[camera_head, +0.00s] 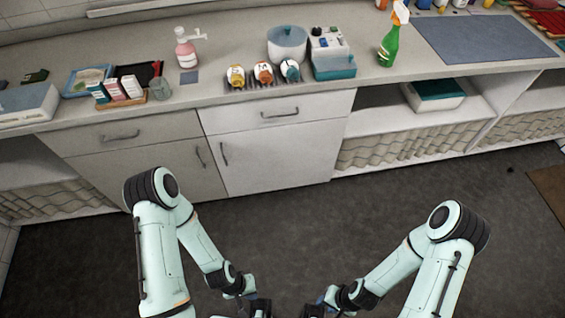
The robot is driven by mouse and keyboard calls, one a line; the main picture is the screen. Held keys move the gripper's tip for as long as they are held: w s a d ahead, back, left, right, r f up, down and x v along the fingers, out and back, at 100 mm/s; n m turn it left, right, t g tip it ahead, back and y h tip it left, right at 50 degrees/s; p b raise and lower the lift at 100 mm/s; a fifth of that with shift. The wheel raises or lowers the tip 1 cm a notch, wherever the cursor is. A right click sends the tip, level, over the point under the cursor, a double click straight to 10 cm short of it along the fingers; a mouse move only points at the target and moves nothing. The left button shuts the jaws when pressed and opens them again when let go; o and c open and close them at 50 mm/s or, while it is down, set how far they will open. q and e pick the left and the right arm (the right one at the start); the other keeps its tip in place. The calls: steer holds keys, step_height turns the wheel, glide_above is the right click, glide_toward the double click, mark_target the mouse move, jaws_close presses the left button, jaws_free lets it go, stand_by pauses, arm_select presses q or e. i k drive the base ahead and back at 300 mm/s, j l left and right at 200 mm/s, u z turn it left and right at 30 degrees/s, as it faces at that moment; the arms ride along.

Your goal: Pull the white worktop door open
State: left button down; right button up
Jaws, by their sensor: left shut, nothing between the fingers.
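The white worktop door (275,160) is shut, flush in the front of the counter cabinet. Its dark vertical handle (223,154) is near its left edge. A white drawer front with a horizontal handle (280,113) sits above it. My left gripper (258,308) is at the bottom edge of the view, shut and empty, well short of the door. My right gripper (314,309) is also at the bottom edge, apart from the door; its fingers are too cut off to read. Neither gripper touches the handle.
A greyer door (150,172) with its own handle adjoins on the left. Open shelves with woven baskets (410,145) are on the right. The worktop (225,70) carries a soap bottle, several small bottles, and a green spray bottle (389,45). The dark floor (290,225) before the door is clear.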

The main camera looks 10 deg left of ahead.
mark_target(251, 161)
steer(key=u, duration=0.6)
steer(key=j+u, duration=0.2)
steer(key=u, duration=0.15)
steer(key=i+j+u, duration=0.15)
steer(key=u, duration=0.2)
steer(key=i+j+u, duration=0.1)
steer(key=j+u, duration=0.25)
steer(key=l, duration=0.1)
